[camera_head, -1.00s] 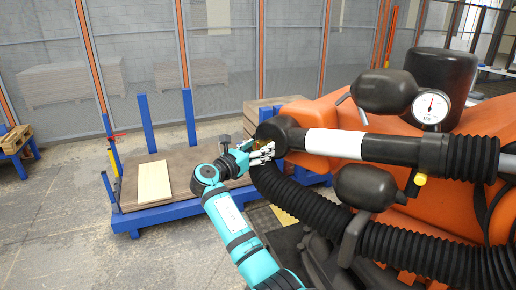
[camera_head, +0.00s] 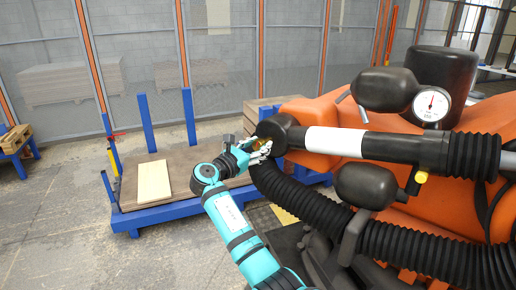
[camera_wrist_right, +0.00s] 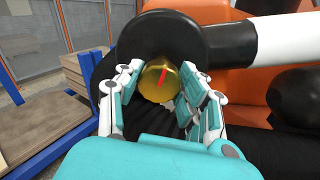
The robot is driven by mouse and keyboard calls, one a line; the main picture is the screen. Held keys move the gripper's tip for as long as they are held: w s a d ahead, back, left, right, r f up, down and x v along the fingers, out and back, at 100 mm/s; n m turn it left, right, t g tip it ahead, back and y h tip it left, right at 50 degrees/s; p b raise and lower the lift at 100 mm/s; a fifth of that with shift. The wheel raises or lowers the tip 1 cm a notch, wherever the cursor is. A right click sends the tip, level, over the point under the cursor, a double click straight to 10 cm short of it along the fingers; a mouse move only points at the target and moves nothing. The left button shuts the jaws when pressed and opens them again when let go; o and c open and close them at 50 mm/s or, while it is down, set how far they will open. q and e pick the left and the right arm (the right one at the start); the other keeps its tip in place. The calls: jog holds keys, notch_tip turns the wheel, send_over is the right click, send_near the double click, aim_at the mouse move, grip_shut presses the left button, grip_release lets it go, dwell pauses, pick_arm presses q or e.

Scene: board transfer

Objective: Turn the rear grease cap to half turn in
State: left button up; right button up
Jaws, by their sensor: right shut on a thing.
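The rear grease cap (camera_wrist_right: 158,84) is a round, brass-coloured cap with a red mark on its face. It sits in the black round end of the orange machine's arm (camera_wrist_right: 190,40). In the right wrist view the red mark is tilted, its top leaning slightly right. My right gripper (camera_wrist_right: 156,92) has its white and teal fingers on both sides of the cap, shut on it. In the head view my right gripper (camera_head: 260,148) is at the machine arm's black end, and the cap is mostly hidden by the fingers. My left gripper is not in view.
The large orange machine (camera_head: 335,108) fills the right side, with a pressure gauge (camera_head: 431,105) and black corrugated hoses (camera_head: 310,208) close to my arm. A blue cart (camera_head: 160,214) carrying a light board (camera_head: 153,181) stands to the left. Open floor lies at the left front.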

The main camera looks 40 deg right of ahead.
jog(key=shift+f+m+b, duration=0.1)
jog(key=shift+m+b, duration=0.9)
jog(key=shift+m, duration=1.1)
jog(key=o, duration=1.2)
jog(key=shift+a, duration=0.15)
jog(key=v, duration=1.2)
